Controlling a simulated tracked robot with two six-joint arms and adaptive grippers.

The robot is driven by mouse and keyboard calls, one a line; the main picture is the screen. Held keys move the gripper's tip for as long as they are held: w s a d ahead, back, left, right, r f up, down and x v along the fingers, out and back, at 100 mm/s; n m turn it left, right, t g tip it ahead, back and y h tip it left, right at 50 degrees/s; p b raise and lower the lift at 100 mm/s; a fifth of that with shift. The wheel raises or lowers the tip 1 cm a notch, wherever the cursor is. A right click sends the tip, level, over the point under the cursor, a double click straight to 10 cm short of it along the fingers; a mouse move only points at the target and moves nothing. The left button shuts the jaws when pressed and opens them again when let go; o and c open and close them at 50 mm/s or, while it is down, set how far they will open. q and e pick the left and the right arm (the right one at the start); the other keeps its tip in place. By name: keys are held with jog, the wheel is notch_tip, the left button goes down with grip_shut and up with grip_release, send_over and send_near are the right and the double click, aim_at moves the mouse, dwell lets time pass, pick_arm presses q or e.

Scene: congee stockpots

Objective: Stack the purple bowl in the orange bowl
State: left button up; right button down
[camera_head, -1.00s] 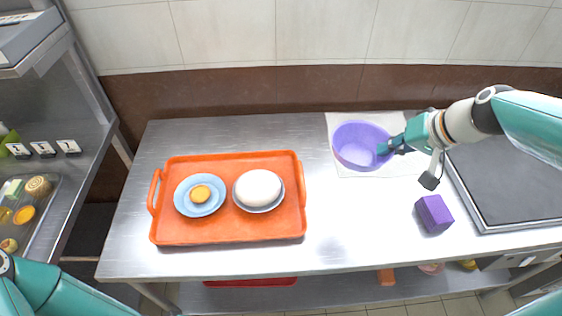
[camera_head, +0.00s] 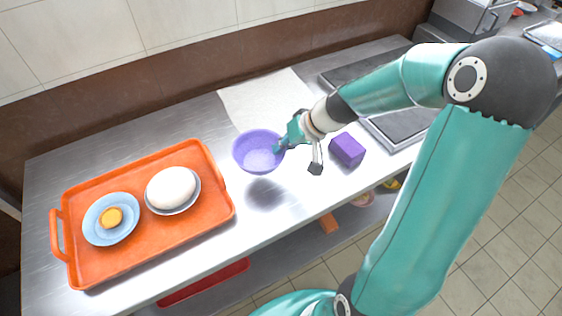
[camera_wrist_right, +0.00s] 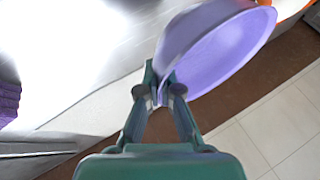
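The purple bowl (camera_head: 258,155) is held upright in the air over the table, with its shadow below it. My right gripper (camera_head: 281,146) is shut on the bowl's near right rim. In the right wrist view the fingers (camera_wrist_right: 163,88) pinch the rim of the purple bowl (camera_wrist_right: 215,48), which looks empty. I cannot make out an orange bowl for certain; a small orange item (camera_head: 526,8) at the far top right is too small to tell. My left gripper is not in view.
An orange tray (camera_head: 150,256) on the left holds a blue plate (camera_head: 93,232) with a yellow item and a bowl with a white mound (camera_head: 171,187). A purple block (camera_head: 347,150) lies right of the gripper. A pale mat (camera_head: 262,100) lies behind; the table front centre is clear.

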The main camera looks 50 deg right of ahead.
notch_tip(320, 180, down, 5)
jog(key=shift+r+b, duration=0.1)
jog(key=shift+b, duration=0.8)
jog(key=c, duration=1.3)
grip_release()
